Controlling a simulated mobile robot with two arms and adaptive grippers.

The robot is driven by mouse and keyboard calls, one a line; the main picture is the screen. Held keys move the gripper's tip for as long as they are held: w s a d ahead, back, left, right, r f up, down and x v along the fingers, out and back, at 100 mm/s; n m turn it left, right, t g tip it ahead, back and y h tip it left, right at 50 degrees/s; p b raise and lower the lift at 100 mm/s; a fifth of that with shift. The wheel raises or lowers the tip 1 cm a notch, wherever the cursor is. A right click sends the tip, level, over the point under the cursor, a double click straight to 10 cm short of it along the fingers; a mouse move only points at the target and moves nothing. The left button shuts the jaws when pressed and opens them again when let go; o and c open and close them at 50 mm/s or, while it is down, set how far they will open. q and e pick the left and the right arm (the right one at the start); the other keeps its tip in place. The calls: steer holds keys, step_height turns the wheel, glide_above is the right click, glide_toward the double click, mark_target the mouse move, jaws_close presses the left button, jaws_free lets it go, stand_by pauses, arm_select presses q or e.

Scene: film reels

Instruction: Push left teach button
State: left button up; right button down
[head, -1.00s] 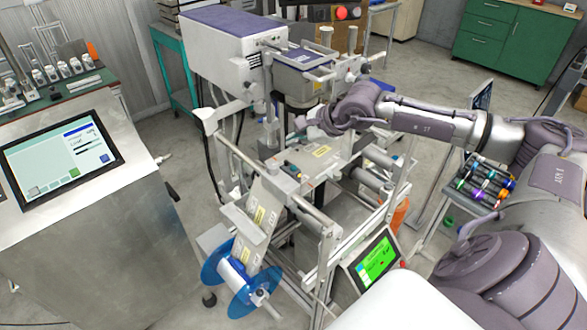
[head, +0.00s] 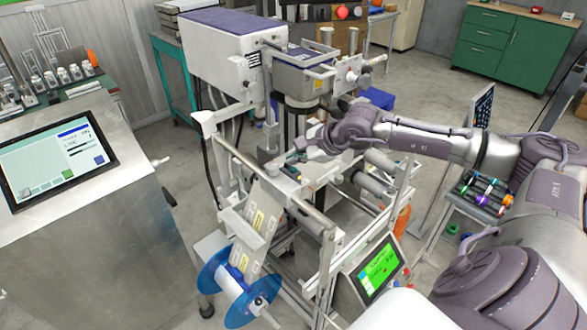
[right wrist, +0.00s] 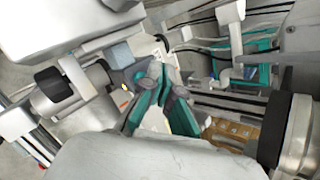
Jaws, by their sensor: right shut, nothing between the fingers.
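My right gripper (head: 300,150) is over the metal platform of the labelling machine (head: 310,172), close to its back-left part. Its fingers are shut and empty; in the right wrist view the gripper (right wrist: 163,88) shows teal finger pads. Just left of the fingertips in that view is a small grey block (right wrist: 120,55), with a tiny orange spot (right wrist: 124,87) below it. I cannot tell whether that spot is the left teach button. No contact can be made out. My left gripper is not in view.
A label reel with blue discs (head: 238,287) hangs at the machine's front. A green-lit panel (head: 378,268) is at front right, and a larger touch screen (head: 58,160) stands left. Metal rails and posts surround the platform. A tray of coloured spools (head: 483,192) is at right.

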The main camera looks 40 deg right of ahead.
mark_target(295, 170)
steer(key=shift+f, duration=0.1)
stand_by(0.8)
steer(key=shift+f+b, duration=0.3)
steer(key=shift+b, duration=0.5)
steer(key=shift+f+b, duration=0.45)
steer(key=shift+b, duration=0.15)
stand_by(0.4)
steer(key=shift+r, duration=0.85)
steer(key=shift+r+p, duration=0.15)
steer(key=shift+p, duration=0.15)
steer(key=shift+r+p, duration=1.1)
steer(key=shift+r, duration=1.3)
